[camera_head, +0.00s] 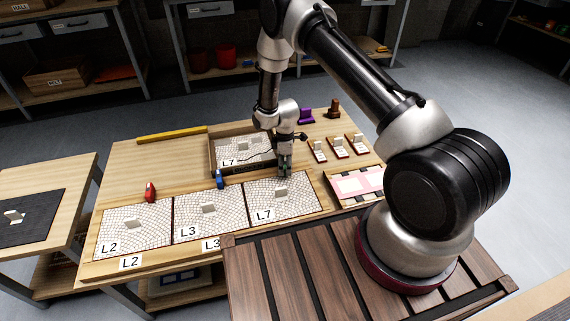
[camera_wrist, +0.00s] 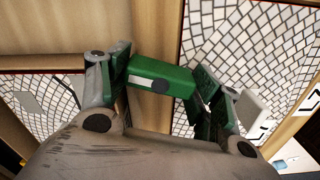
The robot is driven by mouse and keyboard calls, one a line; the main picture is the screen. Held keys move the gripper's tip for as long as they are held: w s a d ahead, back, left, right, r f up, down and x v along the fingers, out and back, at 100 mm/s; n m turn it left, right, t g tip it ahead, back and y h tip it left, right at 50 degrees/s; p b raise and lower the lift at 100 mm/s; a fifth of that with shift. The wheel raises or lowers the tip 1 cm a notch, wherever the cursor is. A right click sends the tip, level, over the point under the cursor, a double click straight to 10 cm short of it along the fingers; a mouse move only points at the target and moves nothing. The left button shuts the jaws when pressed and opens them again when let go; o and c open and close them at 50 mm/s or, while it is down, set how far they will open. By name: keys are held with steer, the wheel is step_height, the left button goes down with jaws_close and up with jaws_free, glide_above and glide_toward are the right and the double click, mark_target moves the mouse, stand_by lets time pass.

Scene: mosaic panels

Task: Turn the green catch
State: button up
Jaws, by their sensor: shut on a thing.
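The green catch (camera_wrist: 175,80) shows in the wrist view between the two fingers of my gripper (camera_wrist: 160,85). It is a green block with a pale mark and a dark round spot on it. My gripper is shut on it. In the head view my gripper (camera_head: 285,170) points down at the back edge of the L7 panel (camera_head: 290,205), and the catch is mostly hidden there. A blue catch (camera_head: 220,179) stands at the back edge of the L3 panel (camera_head: 190,226). A red catch (camera_head: 151,192) stands at the back edge of the L2 panel (camera_head: 120,240).
A tray (camera_head: 213,165) with another L7 panel sits behind my gripper. Small tools (camera_head: 340,146), a purple block (camera_head: 306,116) and a pink-lined box (camera_head: 338,197) are to the right. A yellow bar (camera_head: 172,134) lies at the back. The table's left back is clear.

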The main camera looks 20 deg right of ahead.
mark_target(285, 162)
steer(key=shift+n, duration=1.5)
steer(key=o, duration=1)
step_height(285, 162, up, 12)
